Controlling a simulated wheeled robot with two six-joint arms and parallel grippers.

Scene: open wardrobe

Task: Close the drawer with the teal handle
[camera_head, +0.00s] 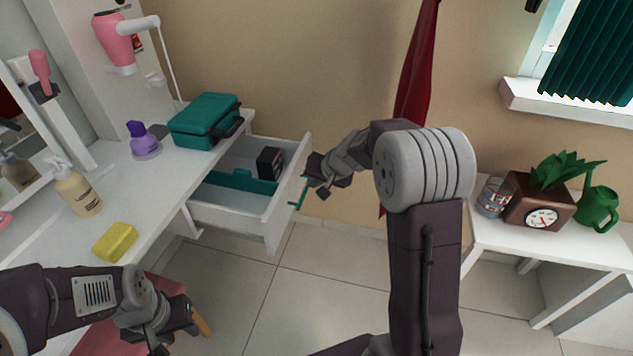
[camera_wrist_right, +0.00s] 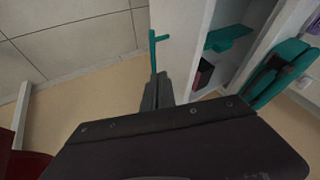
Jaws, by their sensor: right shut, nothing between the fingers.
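The white drawer (camera_head: 235,218) under the desk is pulled out, with its front panel (camera_head: 287,195) standing away from the desk. Its teal handle (camera_head: 300,190) is on the outer face; it also shows in the right wrist view (camera_wrist_right: 153,52). Inside the drawer are a teal divider (camera_head: 240,181) and a dark box (camera_head: 269,163). My right gripper (camera_head: 312,181) is outside the drawer front, close beside the handle. Its fingers (camera_wrist_right: 157,90) are shut and empty; contact with the handle is unclear.
The white desk (camera_head: 150,205) holds a teal case (camera_head: 205,120), a purple bottle (camera_head: 143,140), a lotion bottle (camera_head: 76,188) and a yellow sponge (camera_head: 115,242). A side table (camera_head: 560,240) with a planter stands right. Floor before the drawer is clear.

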